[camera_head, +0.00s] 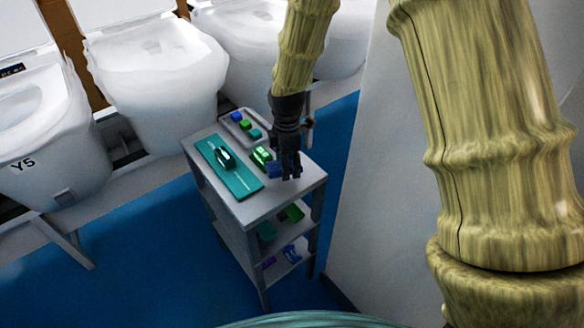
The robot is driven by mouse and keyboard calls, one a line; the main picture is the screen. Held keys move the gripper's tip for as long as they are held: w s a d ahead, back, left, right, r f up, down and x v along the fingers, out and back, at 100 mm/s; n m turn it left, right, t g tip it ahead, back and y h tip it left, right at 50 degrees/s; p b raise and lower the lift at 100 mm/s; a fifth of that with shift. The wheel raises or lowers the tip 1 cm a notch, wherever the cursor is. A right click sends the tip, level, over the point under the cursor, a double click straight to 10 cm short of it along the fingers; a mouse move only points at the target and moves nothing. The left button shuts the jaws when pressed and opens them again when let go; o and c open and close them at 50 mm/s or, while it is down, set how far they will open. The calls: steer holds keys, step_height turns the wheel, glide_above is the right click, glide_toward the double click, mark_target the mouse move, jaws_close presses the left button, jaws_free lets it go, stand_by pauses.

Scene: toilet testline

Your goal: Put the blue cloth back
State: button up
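A blue item (276,170), which looks like a folded blue cloth, is on or just above the top of a grey cart (279,200), near its right side. My gripper (291,174) points down over the cart top, with its dark fingers right beside this blue item and partly in front of it. I cannot tell whether the fingers touch or hold it, or how far apart they are. A smaller blue piece (237,115) sits at the cart's back edge, in a row with green and teal pieces.
A green item (261,156) lies left of the blue item. A teal mat (240,186) with a dark and green object (225,158) covers the cart's left part. Lower shelves hold coloured items. Wrapped toilets (158,75) stand behind; a pale wall (375,190) rises at right.

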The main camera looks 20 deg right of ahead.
steer(key=shift+w+d+f, duration=0.15)
steer(key=shift+w+d, duration=0.05)
steer(key=shift+d, duration=0.5)
steer(key=shift+f+p, duration=0.5)
steer(key=shift+f, duration=1.15)
steer(key=shift+f, duration=0.15)
steer(key=o, duration=0.8)
step_height(320, 180, up, 12)
steer(key=shift+r+b, duration=0.15)
steer(key=shift+b, duration=0.75)
